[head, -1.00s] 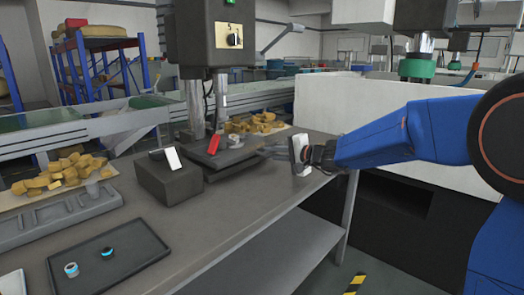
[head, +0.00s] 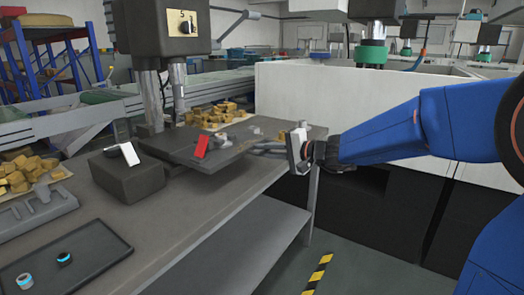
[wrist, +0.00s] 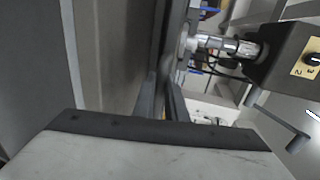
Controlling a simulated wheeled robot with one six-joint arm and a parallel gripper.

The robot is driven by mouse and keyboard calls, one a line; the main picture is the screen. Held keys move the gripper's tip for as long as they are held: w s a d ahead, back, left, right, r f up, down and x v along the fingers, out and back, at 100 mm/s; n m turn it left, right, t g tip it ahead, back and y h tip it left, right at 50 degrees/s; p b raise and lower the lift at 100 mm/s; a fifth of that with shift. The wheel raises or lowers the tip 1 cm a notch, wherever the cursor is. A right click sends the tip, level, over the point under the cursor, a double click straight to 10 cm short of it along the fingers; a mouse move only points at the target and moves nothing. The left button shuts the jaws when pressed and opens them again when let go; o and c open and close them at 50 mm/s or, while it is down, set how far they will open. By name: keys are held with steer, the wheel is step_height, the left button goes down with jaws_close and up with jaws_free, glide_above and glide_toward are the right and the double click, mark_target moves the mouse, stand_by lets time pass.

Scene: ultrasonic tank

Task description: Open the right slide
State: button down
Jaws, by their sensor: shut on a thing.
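The right slide (head: 185,150) is a dark flat plate beneath the drill-like column, with a red tab (head: 201,146) standing on it. It sticks out rightward along the table. My gripper (head: 264,149) reaches in from the right, its fingers closed at the slide's right end. The part between the fingers is too small to make out. In the wrist view the two fingers (wrist: 163,100) point up the picture, close together, beside a long dark edge. A dark block with a white tab (head: 130,153) stands to the left.
The grey table (head: 170,220) holds a black tray (head: 60,260) with two small rings at front left. Yellow pieces (head: 215,113) lie behind the slide. A white-walled tank (head: 370,110) stands at the right, behind my arm.

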steer(key=c, duration=1.8)
jaws_free()
steer(key=v, duration=1.7)
steer(key=shift+d, duration=0.2)
